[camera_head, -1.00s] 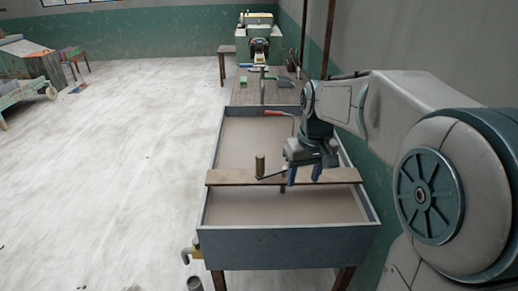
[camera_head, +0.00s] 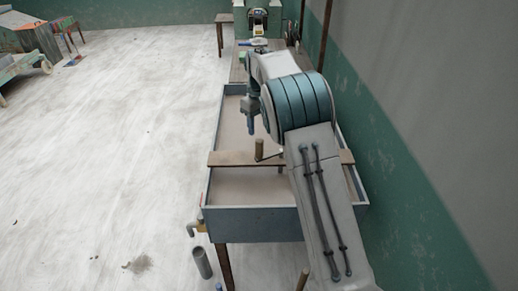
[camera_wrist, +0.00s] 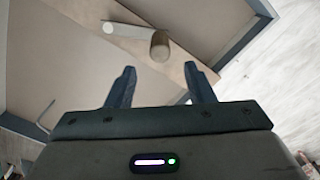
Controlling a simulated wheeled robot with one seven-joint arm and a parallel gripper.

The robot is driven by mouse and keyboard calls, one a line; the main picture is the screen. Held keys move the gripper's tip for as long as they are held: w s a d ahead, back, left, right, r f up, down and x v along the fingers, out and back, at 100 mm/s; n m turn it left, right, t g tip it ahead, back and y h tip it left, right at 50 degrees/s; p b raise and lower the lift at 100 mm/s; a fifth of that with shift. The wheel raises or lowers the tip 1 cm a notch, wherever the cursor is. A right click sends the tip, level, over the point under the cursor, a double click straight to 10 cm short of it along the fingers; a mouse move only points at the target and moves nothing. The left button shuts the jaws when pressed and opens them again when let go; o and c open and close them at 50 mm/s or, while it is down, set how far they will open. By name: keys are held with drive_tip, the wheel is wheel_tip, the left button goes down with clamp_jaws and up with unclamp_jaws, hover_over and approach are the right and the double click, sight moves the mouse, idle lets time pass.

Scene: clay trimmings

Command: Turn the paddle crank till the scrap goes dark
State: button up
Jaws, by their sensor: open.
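The paddle crank has an upright brown cylindrical handle (camera_head: 259,149) above the wooden plank (camera_head: 230,158) that crosses the trough (camera_head: 245,224). In the wrist view the handle (camera_wrist: 159,46) stands at the end of a flat pale crank arm (camera_wrist: 126,30). Pale brown material (camera_head: 231,128) fills the trough floor; I cannot make out separate scrap pieces. My gripper (camera_head: 251,128) hangs over the trough, beyond the handle in the head view. In the wrist view my gripper (camera_wrist: 161,72) is open, its fingers apart and empty, with the handle ahead of the gap. My arm hides the trough's right part.
A workbench (camera_head: 238,70) with a machine (camera_head: 258,18) stands behind the trough. A drain fitting (camera_head: 198,228) sticks out at the near left corner, above a grey tube (camera_head: 202,263). A wall (camera_head: 400,110) closes the right side. The floor at left is open.

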sight(259, 151)
wheel_tip(259, 151, down, 12)
drive_tip(key=shift+r+p, duration=0.1)
drive_tip(key=shift+p, duration=1.05)
clamp_jaws()
